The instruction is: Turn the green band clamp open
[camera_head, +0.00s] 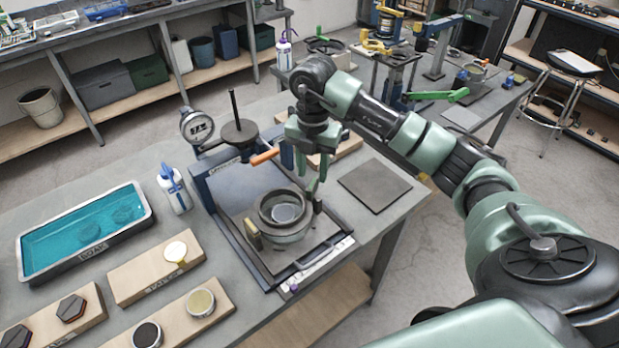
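A dark round pot with a ring-shaped band (285,215) stands on the black base plate of a fixture on the near bench. My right gripper (306,165) is above and just behind the pot, pointing down, close to the lever's top. Its fingers look spread apart. I cannot tell whether they touch the lever, whose upper end is partly hidden by the hand. My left gripper is not in view.
Another green lever (437,95) is on the back bench. A teal tray (85,232) and a white bottle (175,190) stand left. A flat dark pad (375,186) lies right.

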